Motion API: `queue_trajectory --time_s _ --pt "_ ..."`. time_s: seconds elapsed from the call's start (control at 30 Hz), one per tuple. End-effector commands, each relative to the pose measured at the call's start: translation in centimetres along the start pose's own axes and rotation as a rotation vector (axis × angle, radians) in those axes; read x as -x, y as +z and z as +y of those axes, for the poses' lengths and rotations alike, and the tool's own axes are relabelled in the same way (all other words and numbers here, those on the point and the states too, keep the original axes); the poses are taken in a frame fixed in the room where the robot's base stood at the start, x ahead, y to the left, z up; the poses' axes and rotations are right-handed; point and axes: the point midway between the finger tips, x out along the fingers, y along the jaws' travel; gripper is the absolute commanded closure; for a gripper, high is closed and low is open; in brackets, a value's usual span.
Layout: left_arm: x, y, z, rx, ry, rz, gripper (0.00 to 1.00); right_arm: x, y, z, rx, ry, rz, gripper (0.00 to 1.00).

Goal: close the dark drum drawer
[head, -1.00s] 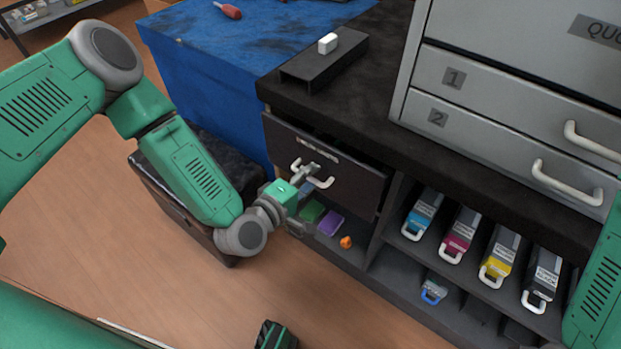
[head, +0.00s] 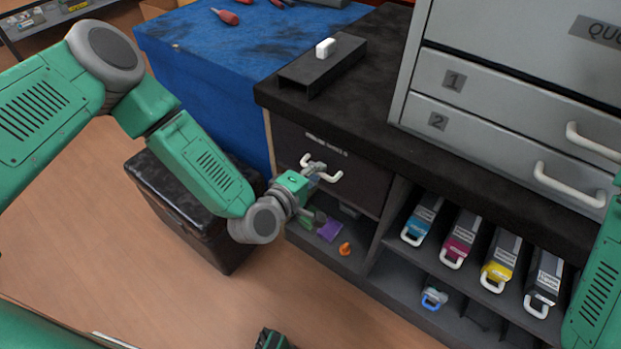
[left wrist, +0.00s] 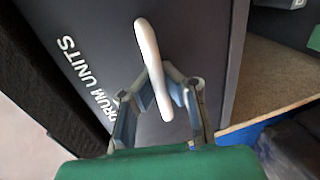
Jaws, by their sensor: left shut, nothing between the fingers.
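The dark drum drawer (head: 362,187) is in the cabinet under the black counter, left of the cartridge bays. Its front looks flush or almost flush with the cabinet, with no opening visible above it. Its pale handle (head: 335,176) is on the front. My left gripper (head: 316,169) is at the handle, shut with nothing held. In the left wrist view the "DRUM UNITS" front (left wrist: 195,35) fills most of the picture. The handle (left wrist: 150,60) crosses in front of my fingers (left wrist: 166,78), partly hiding their tips; I cannot tell whether they touch the front.
Cyan, magenta, yellow and black cartridges (head: 500,262) stand in bays to the right. A purple item (head: 330,229) and an orange item (head: 345,249) lie on the shelf below. A dark bin (head: 190,215) stands on the floor beside the blue-covered table (head: 225,85).

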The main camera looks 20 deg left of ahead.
Motion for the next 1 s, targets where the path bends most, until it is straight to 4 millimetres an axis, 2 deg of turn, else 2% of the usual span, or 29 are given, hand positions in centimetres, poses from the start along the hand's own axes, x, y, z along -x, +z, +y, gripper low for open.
queue_trajectory --time_s 0.2,0.3,0.67,0.77,1.0 --pt "0.1 0.4 -0.3 0.002 -0.008 -0.009 0.98 0.0 0.0 0.0 0.0 0.0 0.0 0.6" --pt "0.1 0.3 -0.2 0.001 -0.007 -0.007 0.69 0.0 0.0 0.0 0.0 0.0 0.0 0.6" --pt "0.5 0.1 -0.1 0.001 -0.003 -0.004 0.69 0.1 0.1 0.0 0.0 0.0 0.002 0.6" --pt "1.6 0.1 -0.1 0.001 -0.004 -0.003 0.69 0.1 0.1 0.0 0.0 0.0 0.003 0.6" --pt "6.6 0.1 -0.2 0.003 -0.008 -0.005 0.69 0.1 0.1 0.0 0.0 0.0 0.003 0.6"
